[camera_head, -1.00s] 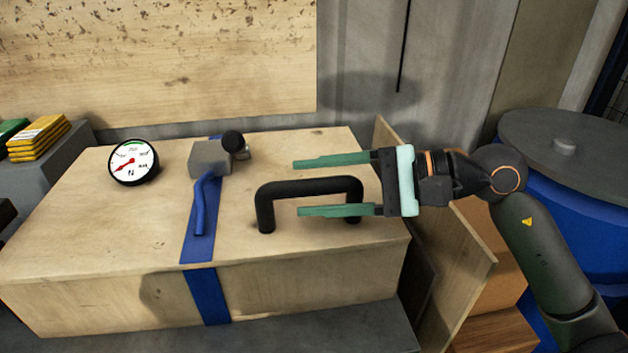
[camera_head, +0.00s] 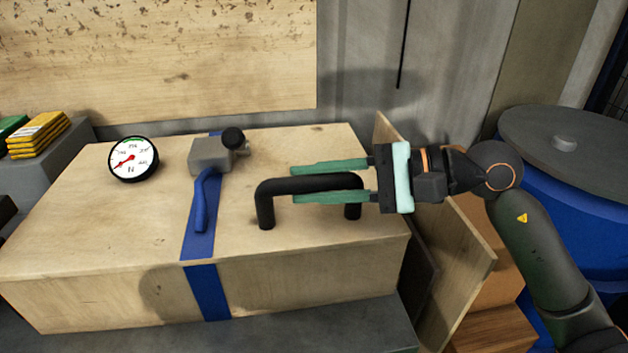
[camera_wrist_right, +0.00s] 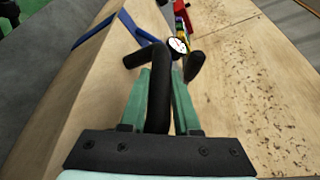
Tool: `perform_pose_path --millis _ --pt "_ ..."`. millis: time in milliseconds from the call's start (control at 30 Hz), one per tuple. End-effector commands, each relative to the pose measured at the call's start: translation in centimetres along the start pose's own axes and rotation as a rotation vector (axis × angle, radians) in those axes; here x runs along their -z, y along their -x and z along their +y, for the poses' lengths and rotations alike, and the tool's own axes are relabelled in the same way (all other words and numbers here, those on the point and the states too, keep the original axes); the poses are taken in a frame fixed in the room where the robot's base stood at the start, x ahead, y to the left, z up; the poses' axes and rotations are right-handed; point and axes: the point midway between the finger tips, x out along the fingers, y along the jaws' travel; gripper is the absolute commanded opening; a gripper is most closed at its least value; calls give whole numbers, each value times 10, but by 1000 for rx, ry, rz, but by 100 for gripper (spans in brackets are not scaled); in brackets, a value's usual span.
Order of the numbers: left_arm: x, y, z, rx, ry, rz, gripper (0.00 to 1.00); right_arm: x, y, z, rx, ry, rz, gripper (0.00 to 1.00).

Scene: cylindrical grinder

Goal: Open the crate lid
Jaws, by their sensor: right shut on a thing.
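The wooden crate (camera_head: 110,230) stands in the middle with its lid flat on top. A black bar handle (camera_head: 266,208) rises from the right part of the lid. My right gripper (camera_head: 330,181) comes in from the right and is shut on the handle's top bar, with one green finger on each side. In the right wrist view the handle (camera_wrist_right: 160,85) runs between the two fingers (camera_wrist_right: 161,95). A blue strap (camera_head: 199,243) with a grey buckle (camera_head: 210,155) and a blue lever (camera_head: 201,200) crosses the lid left of the handle. My left gripper is not in view.
A round gauge (camera_head: 133,159) sits at the lid's left. Yellow packs (camera_head: 40,135) lie on a grey block at far left. A wooden board (camera_head: 455,240) leans at the crate's right, near a blue drum (camera_head: 590,220). A wall stands close behind.

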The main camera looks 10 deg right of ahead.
Motion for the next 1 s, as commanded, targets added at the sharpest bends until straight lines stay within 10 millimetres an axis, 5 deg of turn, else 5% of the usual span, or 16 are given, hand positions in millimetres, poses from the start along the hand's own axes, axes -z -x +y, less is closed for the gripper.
perform_pose_path --millis 1000 --pt "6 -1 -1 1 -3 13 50 0 0 0 -1 -1 0 0"
